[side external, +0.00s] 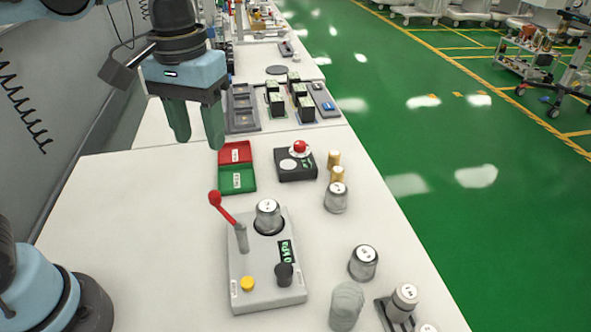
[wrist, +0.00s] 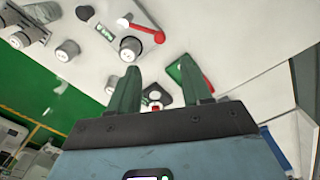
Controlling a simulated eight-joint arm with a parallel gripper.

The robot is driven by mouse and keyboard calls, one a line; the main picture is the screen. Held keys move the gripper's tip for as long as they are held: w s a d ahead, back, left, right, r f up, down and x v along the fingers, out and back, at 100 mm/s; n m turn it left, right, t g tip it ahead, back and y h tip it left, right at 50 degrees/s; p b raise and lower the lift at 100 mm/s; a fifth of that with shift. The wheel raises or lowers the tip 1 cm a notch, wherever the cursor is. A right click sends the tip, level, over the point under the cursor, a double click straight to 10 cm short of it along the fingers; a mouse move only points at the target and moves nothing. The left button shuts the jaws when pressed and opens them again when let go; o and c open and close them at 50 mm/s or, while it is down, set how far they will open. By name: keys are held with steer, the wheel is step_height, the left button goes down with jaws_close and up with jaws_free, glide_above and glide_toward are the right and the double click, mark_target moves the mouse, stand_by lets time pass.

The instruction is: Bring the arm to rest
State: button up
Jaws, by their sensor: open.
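My gripper (side external: 196,128) hangs above the white bench at the upper left in the side external view. Its two dark green fingers point down and stand apart, with nothing between them. In the wrist view my gripper (wrist: 163,82) also shows open and empty, with the bench surface beyond the fingers. In the side external view the fingertips appear above and left of a red and green tray (side external: 237,180). I cannot tell their exact height over the bench.
A grey lever box (side external: 240,296) with a red-knobbed lever holds a labelled canister (side external: 268,215). A black box with a red button (side external: 299,148) stands behind it. Several canisters line the right edge. Dark trays (side external: 243,108) lie farther back. The front left bench is clear.

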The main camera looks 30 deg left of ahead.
steer(key=a+f+m+t, duration=0.3)
steer(key=a+f+t, duration=0.4)
steer(key=a+f, duration=0.1)
steer(key=shift+a, duration=0.15)
